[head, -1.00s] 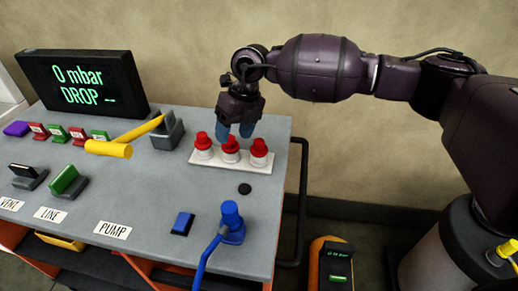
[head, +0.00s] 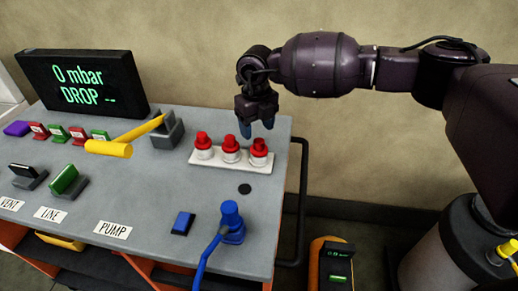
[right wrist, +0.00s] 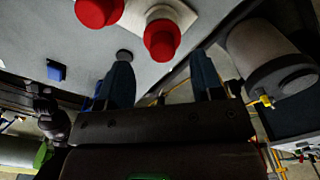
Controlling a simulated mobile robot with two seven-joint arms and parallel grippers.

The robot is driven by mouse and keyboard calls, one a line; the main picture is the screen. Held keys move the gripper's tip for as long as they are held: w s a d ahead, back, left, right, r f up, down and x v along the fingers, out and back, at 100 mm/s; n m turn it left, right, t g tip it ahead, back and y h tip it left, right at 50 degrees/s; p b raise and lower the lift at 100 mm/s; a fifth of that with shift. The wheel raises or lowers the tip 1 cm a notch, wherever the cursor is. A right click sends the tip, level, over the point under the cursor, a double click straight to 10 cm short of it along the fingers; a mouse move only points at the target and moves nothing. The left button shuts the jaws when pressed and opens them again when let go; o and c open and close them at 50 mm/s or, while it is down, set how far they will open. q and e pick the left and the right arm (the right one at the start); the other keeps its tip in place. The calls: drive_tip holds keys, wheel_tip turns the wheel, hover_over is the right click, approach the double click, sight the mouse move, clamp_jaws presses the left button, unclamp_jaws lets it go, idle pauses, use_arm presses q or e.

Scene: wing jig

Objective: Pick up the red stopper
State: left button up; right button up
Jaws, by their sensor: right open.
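Three red stoppers with white lower parts stand upright in a row on a white strip on the grey bench: the left one (head: 203,140), the middle one (head: 231,144) and the right one (head: 259,148). My right gripper (head: 257,127) is open and empty, with blue fingers pointing down behind and above the right end of the row. In the right wrist view my fingers (right wrist: 160,65) are spread. There, one stopper (right wrist: 161,40) lies just beyond the gap between them and another (right wrist: 98,10) is at the top edge. My left gripper is not seen.
The white strip (head: 181,158) sits near the bench's right edge. A yellow lever (head: 108,149) is to its left. A blue plug with a cable (head: 231,222) and a blue block (head: 182,223) stand in front. A black frame (head: 303,200) runs beside the bench.

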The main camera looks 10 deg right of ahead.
sight(259, 141)
drive_tip(key=f, duration=0.4)
drive_tip(key=shift+s+d+f, duration=0.25)
drive_tip(key=shift+s+f, duration=0.05)
drive_tip(key=shift+f, duration=0.1)
drive_tip(key=c, duration=1)
drive_tip(key=shift+r, duration=0.2)
wheel_tip(259, 141, up, 23)
drive_tip(key=shift+f+p, duration=0.1)
drive_tip(key=shift+p, duration=1)
drive_tip(key=shift+f, duration=0.1)
